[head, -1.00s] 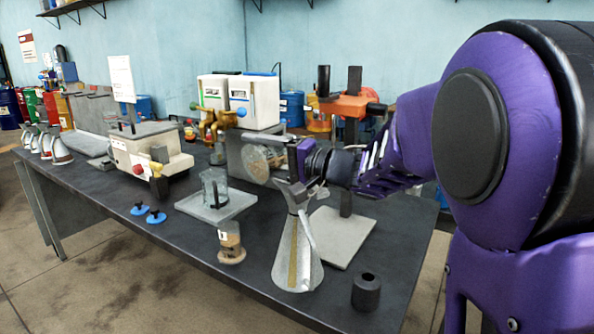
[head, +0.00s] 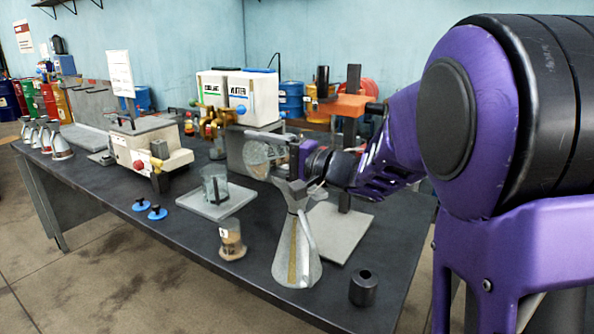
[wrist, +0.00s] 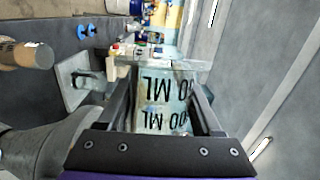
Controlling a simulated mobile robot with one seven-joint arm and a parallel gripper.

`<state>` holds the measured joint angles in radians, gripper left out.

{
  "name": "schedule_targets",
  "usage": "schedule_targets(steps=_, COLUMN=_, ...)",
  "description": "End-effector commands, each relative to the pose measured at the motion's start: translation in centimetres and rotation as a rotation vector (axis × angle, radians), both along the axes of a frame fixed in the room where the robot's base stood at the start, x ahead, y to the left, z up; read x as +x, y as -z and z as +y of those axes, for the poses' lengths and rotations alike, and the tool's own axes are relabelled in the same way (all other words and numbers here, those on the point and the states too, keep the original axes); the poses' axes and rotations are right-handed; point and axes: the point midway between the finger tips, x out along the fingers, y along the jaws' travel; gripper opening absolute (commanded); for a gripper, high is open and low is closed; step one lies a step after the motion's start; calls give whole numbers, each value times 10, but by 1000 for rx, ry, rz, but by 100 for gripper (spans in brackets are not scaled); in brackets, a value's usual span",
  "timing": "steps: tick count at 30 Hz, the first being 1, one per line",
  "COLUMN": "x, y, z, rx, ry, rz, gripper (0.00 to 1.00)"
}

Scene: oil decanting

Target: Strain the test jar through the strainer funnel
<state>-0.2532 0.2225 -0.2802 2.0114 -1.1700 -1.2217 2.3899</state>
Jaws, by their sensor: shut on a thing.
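My gripper (wrist: 163,115) is shut on a clear jar (wrist: 165,100) with black ML markings, which I take as the test jar. In the head view the jar (head: 259,152) is held well above the table, to the left of my gripper (head: 290,157); its exact tilt is hard to tell. Just below my gripper, a grey funnel-like top (head: 295,188) sits on a pale conical vessel (head: 297,255) with a brown strip. Whether a strainer is inside cannot be seen. Part of a grey cone (wrist: 40,150) shows at lower left in the wrist view.
A small jar with brown contents (head: 231,240) and a dark cylinder (head: 364,287) flank the conical vessel. Another glass jar (head: 215,185) stands on a grey plate (head: 235,201). A stand with an orange head (head: 345,105) is behind my gripper.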

Motion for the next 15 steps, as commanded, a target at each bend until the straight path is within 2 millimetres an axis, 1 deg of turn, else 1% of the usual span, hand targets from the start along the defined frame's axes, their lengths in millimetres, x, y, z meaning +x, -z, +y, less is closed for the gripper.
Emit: schedule_targets(steps=15, x=1, y=-5, z=-1, rx=45, ry=0, rz=43, gripper=0)
